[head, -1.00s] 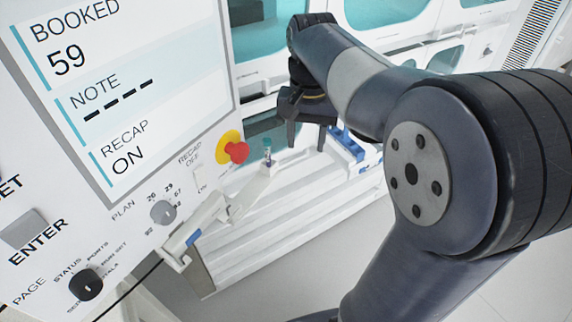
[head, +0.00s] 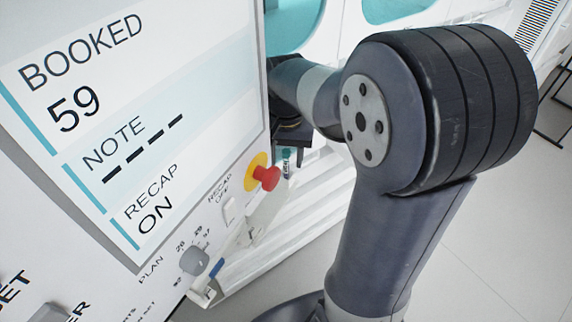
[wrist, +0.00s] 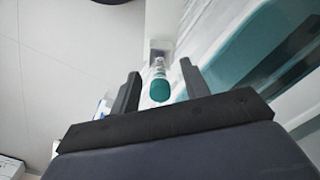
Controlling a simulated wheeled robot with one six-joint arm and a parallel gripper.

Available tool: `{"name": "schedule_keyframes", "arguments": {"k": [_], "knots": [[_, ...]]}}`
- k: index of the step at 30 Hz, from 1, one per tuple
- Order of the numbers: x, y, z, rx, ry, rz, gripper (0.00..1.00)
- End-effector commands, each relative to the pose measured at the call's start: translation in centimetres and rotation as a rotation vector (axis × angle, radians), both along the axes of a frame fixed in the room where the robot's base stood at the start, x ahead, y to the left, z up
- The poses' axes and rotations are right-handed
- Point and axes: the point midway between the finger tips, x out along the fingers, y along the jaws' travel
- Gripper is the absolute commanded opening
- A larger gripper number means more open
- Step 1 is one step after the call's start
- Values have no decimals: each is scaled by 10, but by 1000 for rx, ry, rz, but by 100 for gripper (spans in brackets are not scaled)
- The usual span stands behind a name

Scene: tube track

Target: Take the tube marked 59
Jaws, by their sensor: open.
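A tube with a teal cap (wrist: 159,90) stands between the two open fingers of my gripper (wrist: 160,92) in the wrist view, a little beyond or below them. It seems apart from both fingers. In the head view the tube (head: 286,160) shows as a small teal-capped, labelled tube just right of the red button. Its label number is too small to read. My gripper (head: 290,135) is partly hidden there behind the panel edge and my arm. The screen (head: 130,120) reads "BOOKED 59", "NOTE" with dashes, and "RECAP ON".
A red stop button (head: 266,177) on a yellow base juts from the panel close to the tube. A white switch (head: 233,211) and a grey dial (head: 194,261) sit below it. White cabinets (head: 345,35) with teal windows stand behind. Open floor (head: 490,240) lies at the right.

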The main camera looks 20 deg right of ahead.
Motion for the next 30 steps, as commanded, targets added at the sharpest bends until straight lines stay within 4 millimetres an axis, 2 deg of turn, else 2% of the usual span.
{"name": "schedule_keyframes", "arguments": {"k": [4,11,26,30], "knots": [[0,0,-13,0,0,0,44],[0,0,-14,0,-1,0,44],[0,0,-13,0,-1,0,3],[0,0,-13,0,-1,0,2]]}}
